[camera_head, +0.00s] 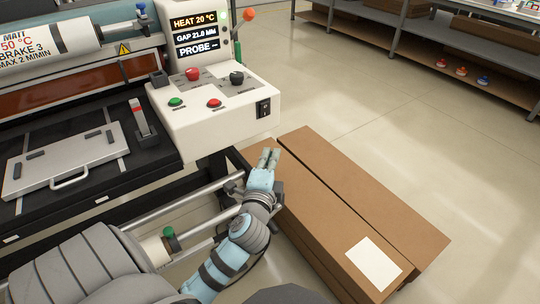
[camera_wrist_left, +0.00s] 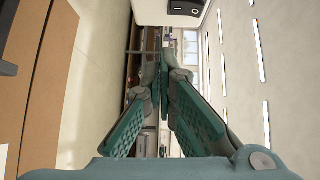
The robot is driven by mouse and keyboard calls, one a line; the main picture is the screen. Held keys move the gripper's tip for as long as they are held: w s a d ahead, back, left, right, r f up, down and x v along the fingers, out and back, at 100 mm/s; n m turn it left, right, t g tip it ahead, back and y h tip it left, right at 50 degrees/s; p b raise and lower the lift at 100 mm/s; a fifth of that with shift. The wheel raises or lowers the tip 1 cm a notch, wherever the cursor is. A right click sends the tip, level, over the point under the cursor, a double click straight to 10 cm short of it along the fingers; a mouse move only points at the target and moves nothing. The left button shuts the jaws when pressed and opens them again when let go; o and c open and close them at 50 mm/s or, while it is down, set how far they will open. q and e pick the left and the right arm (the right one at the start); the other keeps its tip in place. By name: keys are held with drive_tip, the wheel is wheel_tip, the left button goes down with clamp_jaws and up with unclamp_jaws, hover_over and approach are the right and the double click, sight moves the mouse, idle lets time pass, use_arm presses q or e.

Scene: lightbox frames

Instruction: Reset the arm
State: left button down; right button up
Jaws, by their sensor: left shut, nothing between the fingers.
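My left gripper (camera_head: 269,157) is in the middle of the head view, its arm coming in from the bottom left. Its fingers point away, toward the gap between the machine's control box (camera_head: 215,110) and the cardboard boxes. In the left wrist view the two green fingers of this gripper (camera_wrist_left: 163,75) come together at their tips with nothing between them. My right gripper is not in either view.
Long cardboard boxes (camera_head: 365,205) lie right beside and below my left gripper, with a white label (camera_head: 373,264) on one. A laminating machine with a metal plate (camera_head: 65,158) stands at left. A shelf (camera_head: 420,60) stands at the back right. Open floor (camera_head: 350,100) lies between.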

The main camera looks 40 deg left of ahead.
use_arm(q)
drive_tip(key=shift+s, duration=0.2)
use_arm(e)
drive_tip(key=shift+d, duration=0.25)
